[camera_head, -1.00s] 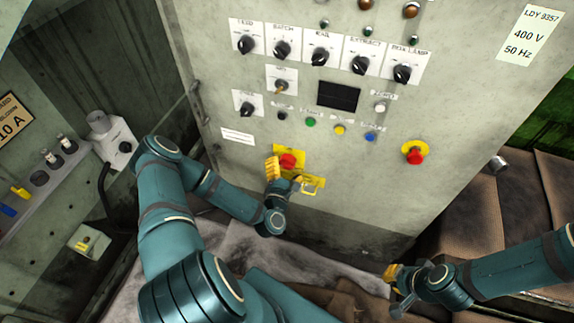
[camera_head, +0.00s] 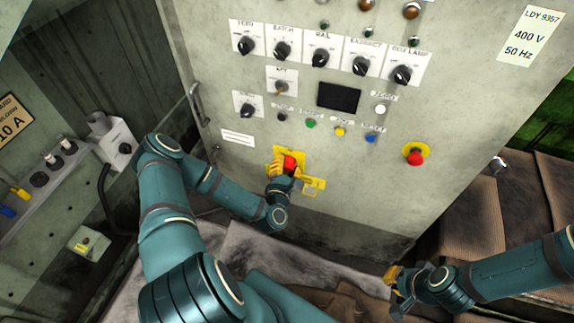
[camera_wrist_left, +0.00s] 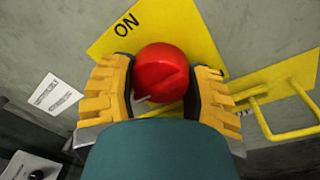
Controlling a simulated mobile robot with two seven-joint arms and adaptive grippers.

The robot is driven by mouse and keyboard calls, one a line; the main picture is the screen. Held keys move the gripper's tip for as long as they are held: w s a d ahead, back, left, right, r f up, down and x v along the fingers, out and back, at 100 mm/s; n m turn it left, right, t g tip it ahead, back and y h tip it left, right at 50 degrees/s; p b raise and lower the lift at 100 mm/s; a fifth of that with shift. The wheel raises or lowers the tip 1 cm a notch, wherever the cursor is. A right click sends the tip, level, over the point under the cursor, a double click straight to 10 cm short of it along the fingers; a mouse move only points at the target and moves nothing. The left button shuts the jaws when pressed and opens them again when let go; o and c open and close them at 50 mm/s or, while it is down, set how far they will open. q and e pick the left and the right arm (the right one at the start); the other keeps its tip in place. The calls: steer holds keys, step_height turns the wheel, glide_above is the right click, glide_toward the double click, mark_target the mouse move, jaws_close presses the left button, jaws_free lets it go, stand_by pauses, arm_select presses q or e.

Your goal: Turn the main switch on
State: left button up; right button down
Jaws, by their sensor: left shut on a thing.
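The main switch is a red rotary knob (camera_head: 290,162) on a yellow plate (camera_head: 283,149), low on the grey cabinet front. In the left wrist view the red knob (camera_wrist_left: 161,73) sits between the yellow fingers of my left gripper (camera_wrist_left: 160,88), which is shut on it from both sides. The word ON shows on the yellow plate (camera_wrist_left: 190,30) at the upper left of the knob. In the head view my left gripper (camera_head: 282,167) is at the knob and partly covers the plate. My right gripper (camera_head: 393,280) hangs low at the right, away from the cabinet; its fingers are too small to judge.
A yellow bracket (camera_head: 314,186) sticks out just right of the knob. A red emergency button (camera_head: 415,158) on a yellow disc is further right. Several rotary selectors and coloured buttons, such as the blue one (camera_head: 371,138), sit above. A door handle (camera_head: 196,102) is at the cabinet's left edge.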

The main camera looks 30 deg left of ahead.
arm_select(q)
steer(key=shift+m, duration=0.4)
steer(key=m, duration=0.3)
steer(key=shift+m, duration=0.4)
steer(key=m, duration=0.5)
steer(key=shift+f+t, duration=0.1)
steer(key=shift+t, duration=0.3)
steer(key=m+h, duration=0.1)
steer(key=m, duration=0.3)
steer(key=shift+m+p, duration=0.3)
steer(key=shift+m, duration=0.1)
steer(key=shift+a+m+t+h, duration=0.1)
steer(key=shift+m+t+h, duration=0.25)
steer(key=shift+m, duration=1.85)
steer(key=shift+s, duration=0.1)
steer(key=o, duration=1.3)
steer(key=shift+c, duration=0.2)
